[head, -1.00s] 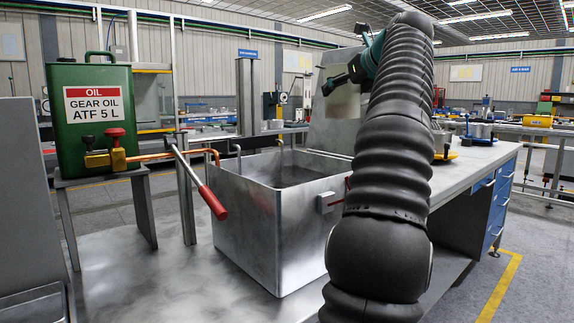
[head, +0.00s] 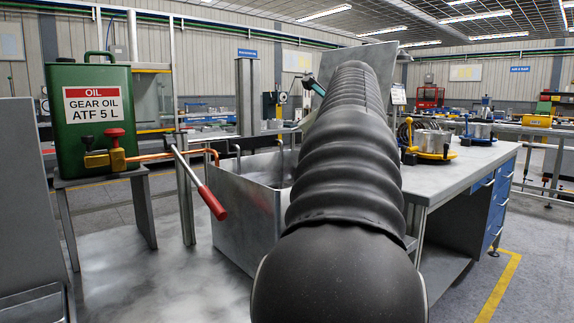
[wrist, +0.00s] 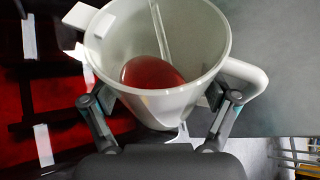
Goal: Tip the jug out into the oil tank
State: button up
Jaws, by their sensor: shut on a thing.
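A white jug (wrist: 190,100) with a handle on its right and a spout at its upper left fills the middle of the wrist view. Red liquid (wrist: 152,72) lies inside it. My gripper (wrist: 163,104) is shut on the jug, one finger on each side. The open metal oil tank (head: 228,215) stands at centre left in the head view, its right part hidden by my arm. In the wrist view, a dark red area with pale strips, apparently the tank's inside (wrist: 62,115), lies below and left of the jug. The jug is hidden in the head view.
A green oil can (head: 93,135) stands on a metal stand left of the tank, with a brass valve (head: 105,158) and a red-handled lever (head: 212,203) in front. A grey bench (head: 470,165) with round metal parts is at right.

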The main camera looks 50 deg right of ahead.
jog(key=shift+w+a+f+n+g+h, duration=0.2)
jog(key=shift+n+g+h, duration=0.15)
jog(key=shift+n, duration=0.25)
jog(key=shift+r+n+h, duration=0.4)
jog(key=shift+r+h, duration=0.05)
jog(key=shift+f+n+g+h+b, duration=0.15)
jog(key=shift+n+g+h+b, duration=0.15)
jog(key=shift+n+g+b, duration=0.45)
jog(key=shift+a+f+h+b, duration=0.1)
jog(key=shift+f+h+b, duration=0.3)
jog(key=shift+b, duration=0.55)
jog(key=shift+w+f+n+b, duration=0.1)
jog(key=shift+f+n+b, duration=0.25)
jog(key=shift+f+b, duration=0.35)
jog(key=shift+a+r, duration=0.1)
jog(key=shift+w+a+n+h+b, duration=0.2)
jog(key=shift+n+h+b, duration=0.1)
jog(key=shift+b, duration=0.15)
jog(key=shift+w+a+f+n+h+b, duration=0.2)
jog(key=shift+w+a+n+h+b, duration=0.15)
jog(key=shift+b, duration=0.1)
jog(key=shift+w+a+r+n+g+h+b, duration=0.15)
jog(key=shift+r+n+g+h+b, duration=0.35)
jog(key=shift+b, duration=0.4)
